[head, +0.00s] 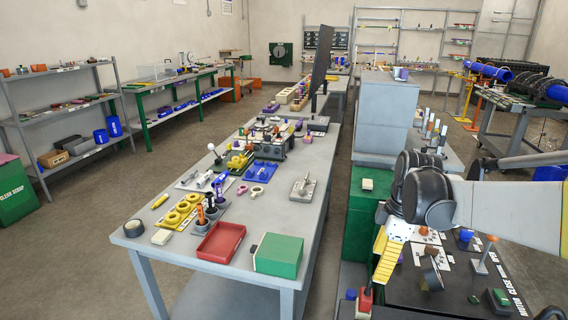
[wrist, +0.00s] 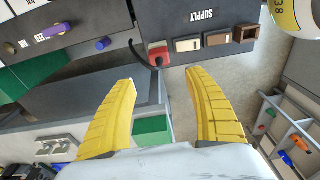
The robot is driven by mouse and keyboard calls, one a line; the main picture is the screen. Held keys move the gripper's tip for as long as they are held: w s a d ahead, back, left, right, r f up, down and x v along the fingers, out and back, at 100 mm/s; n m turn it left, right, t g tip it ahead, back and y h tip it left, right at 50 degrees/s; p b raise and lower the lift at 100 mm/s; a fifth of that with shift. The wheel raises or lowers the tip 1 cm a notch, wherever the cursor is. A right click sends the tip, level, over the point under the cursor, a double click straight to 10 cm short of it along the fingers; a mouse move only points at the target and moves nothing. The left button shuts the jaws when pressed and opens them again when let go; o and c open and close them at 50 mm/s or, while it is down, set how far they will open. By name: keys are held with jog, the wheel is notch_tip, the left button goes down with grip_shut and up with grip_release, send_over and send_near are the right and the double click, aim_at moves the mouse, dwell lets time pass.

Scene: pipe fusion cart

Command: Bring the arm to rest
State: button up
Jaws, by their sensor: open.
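My gripper (head: 384,262) hangs at the right of the head view, its yellow fingers pointing down in front of the dark panel (head: 450,292). In the wrist view my gripper (wrist: 162,72) has its two yellow fingers wide apart with nothing between them. Beyond the fingertips is a red block (wrist: 158,55) with a black cable, at the edge of a dark panel marked SUPPLY (wrist: 205,17). The red block also shows in the head view (head: 365,300), below the fingers. I cannot tell the exact gap to it.
A long grey bench (head: 210,272) with a red tray (head: 221,243), a green box (head: 278,256) and several small parts stands left of my arm. A green cabinet (head: 362,215) is close behind the gripper. Open floor (head: 90,240) lies at the far left.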

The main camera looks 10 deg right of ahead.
jog(key=s+a+r+m+t+h, duration=0.1)
jog(key=s+a+r+m+t, duration=0.2)
jog(key=s+a+m+t, duration=0.3)
jog(key=s+a+m, duration=0.5)
jog(key=s+m, duration=0.2)
jog(key=shift+r+t, duration=0.2)
jog(key=shift+t, duration=0.1)
